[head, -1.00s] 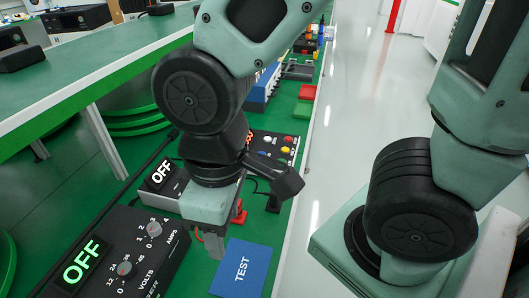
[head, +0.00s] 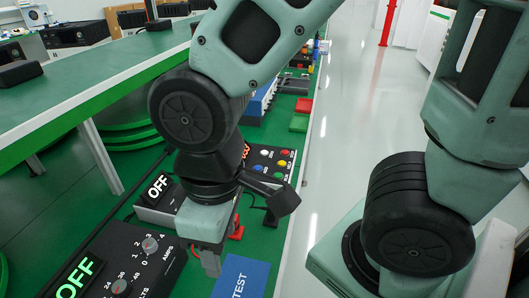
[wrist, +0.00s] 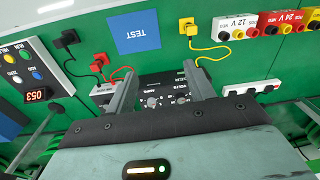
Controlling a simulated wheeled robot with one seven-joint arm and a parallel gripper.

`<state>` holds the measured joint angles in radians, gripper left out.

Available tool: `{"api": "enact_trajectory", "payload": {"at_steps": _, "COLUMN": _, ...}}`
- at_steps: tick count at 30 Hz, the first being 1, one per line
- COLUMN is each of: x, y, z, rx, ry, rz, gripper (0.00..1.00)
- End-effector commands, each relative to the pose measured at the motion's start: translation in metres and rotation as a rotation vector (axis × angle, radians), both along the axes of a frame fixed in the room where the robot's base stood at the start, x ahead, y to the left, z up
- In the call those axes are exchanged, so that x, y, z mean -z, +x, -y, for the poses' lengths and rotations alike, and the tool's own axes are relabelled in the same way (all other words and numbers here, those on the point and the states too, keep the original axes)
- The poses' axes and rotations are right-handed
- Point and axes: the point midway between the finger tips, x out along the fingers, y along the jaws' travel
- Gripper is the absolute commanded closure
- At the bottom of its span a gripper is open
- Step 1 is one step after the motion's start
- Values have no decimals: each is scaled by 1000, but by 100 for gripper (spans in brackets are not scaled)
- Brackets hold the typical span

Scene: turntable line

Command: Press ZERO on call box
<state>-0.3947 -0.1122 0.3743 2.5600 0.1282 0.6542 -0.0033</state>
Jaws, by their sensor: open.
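The call box (head: 258,174) is a dark panel with several coloured buttons and a red lit display, on the green bench beyond my gripper in the head view. In the wrist view the call box (wrist: 42,62) is at the far left, its display reading 053. My gripper (wrist: 163,80) is open and empty, above the bench and apart from the call box. In the head view my gripper (head: 211,262) is beside the blue TEST plate, and my arm hides part of the bench.
The blue TEST plate (head: 240,279) lies near the bench edge. A black power unit (head: 112,268) with dials and a green OFF display stands at left. Another OFF box (head: 158,196) is behind it. Red and yellow plugs with cables and terminal blocks (wrist: 238,27) show in the wrist view.

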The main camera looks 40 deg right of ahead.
Motion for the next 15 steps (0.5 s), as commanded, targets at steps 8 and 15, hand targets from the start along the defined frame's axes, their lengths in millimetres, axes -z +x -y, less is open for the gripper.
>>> {"api": "enact_trajectory", "payload": {"at_steps": 8, "x": 0, "y": 0, "z": 0, "rx": 0, "ry": 0, "rz": 0, "gripper": 100}}
{"api": "enact_trajectory", "payload": {"at_steps": 15, "x": 0, "y": 0, "z": 0, "rx": 0, "ry": 0, "rz": 0, "gripper": 100}}
